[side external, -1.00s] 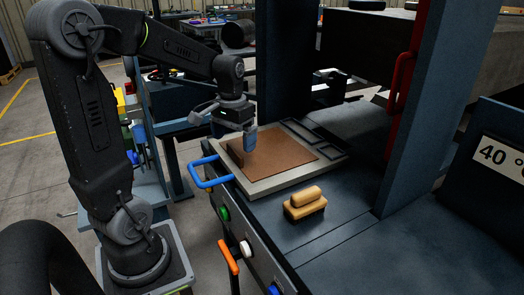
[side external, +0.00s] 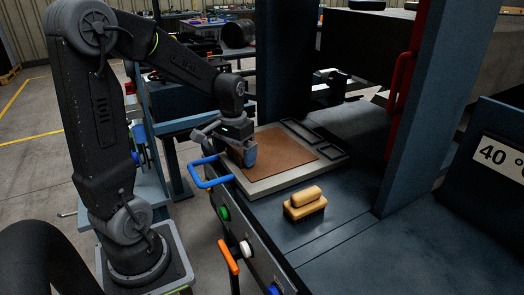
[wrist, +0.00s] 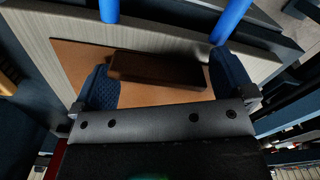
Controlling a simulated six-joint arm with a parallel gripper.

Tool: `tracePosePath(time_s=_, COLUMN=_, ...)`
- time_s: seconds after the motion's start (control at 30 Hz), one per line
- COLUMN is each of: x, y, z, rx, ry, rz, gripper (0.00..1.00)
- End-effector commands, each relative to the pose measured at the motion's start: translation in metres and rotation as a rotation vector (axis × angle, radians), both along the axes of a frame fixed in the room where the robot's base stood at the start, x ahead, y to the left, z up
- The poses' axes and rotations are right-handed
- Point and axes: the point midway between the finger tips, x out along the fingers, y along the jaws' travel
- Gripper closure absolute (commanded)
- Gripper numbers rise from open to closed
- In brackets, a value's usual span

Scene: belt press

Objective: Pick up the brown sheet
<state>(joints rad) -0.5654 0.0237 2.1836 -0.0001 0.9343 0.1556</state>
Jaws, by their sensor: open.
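The brown sheet (side external: 288,153) lies flat on a pale plate (side external: 262,188) at the press; it also shows in the wrist view (wrist: 72,62). A dark brown raised bar (wrist: 158,69) stands on the sheet near the plate edge with the blue handle. My gripper (side external: 245,159) is low over that end of the sheet and hides the bar in the side view. In the wrist view my open gripper (wrist: 166,80) has one blue ridged finger near each end of the bar. I cannot tell whether the fingertips touch the sheet.
A blue handle (side external: 193,172) sticks out from the front, close to my gripper. A tan wooden block with a rounded top (side external: 305,203) stands on the dark bench beside the plate. Dark frames (side external: 314,132) lie at the plate's far side. A blue press column (side external: 418,110) rises on the right.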

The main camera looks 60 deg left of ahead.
Motion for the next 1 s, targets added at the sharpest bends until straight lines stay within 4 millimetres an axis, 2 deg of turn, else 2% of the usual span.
tracePosePath(time_s=0.13, x=0.0, y=0.0, z=0.0, rx=0.0, ry=0.0, rz=0.0, gripper=0.02)
tracePosePath(time_s=0.47, x=0.0, y=0.0, z=0.0, rx=0.0, ry=0.0, rz=0.0, gripper=0.33)
tracePosePath(time_s=0.63, x=0.0, y=0.0, z=0.004, rx=0.001, ry=-0.002, rz=0.0, gripper=0.33)
tracePosePath(time_s=1.0, x=0.001, y=0.0, z=0.025, rx=0.001, ry=-0.003, rz=0.0, gripper=0.34)
